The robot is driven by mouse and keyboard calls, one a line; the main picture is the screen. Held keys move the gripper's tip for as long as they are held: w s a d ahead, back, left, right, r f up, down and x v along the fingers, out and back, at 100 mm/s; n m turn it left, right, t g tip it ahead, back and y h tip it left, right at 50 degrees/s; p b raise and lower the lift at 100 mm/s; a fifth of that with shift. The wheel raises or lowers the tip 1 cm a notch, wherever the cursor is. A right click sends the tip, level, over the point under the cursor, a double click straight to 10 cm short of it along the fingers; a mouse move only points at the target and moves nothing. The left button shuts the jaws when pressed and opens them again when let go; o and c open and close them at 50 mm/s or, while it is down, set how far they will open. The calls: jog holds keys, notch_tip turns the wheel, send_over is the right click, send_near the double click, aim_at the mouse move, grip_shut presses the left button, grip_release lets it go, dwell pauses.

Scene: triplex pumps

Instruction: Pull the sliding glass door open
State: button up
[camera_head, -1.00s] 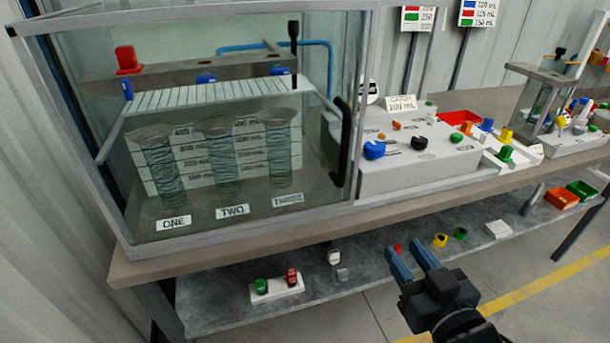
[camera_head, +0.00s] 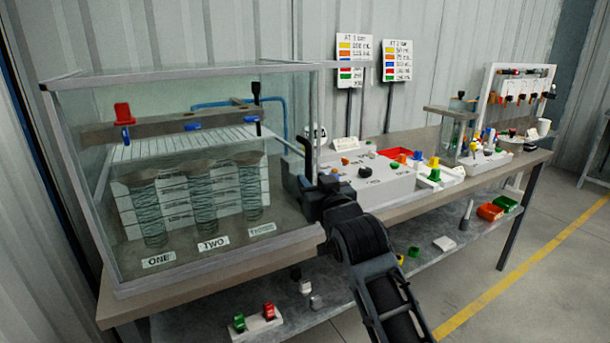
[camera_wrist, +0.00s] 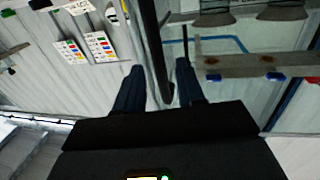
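The glass door (camera_head: 185,225) forms the front of a metal-framed case on the bench, with three ribbed columns visible behind the glass. Its black upright handle (camera_head: 304,148) is at the right end of the front; the lower part is hidden by my gripper. My gripper (camera_head: 298,178) is at the handle, with its fingers partly hidden by the wrist in the head view. In the wrist view, the handle (camera_wrist: 157,60) passes between the two blue fingers of my gripper (camera_wrist: 158,72). The fingers stand apart, with a visible gap on each side of the bar.
A white block (camera_head: 385,183) with coloured parts stands right of the case, near my arm. A lower shelf (camera_head: 335,300) carries small blocks. Two sign boards (camera_head: 358,62) stand against the wall. Open floor lies at the front right.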

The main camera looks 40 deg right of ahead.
aim_at(309, 176)
jog(key=shift+x, duration=2.2)
grip_shut()
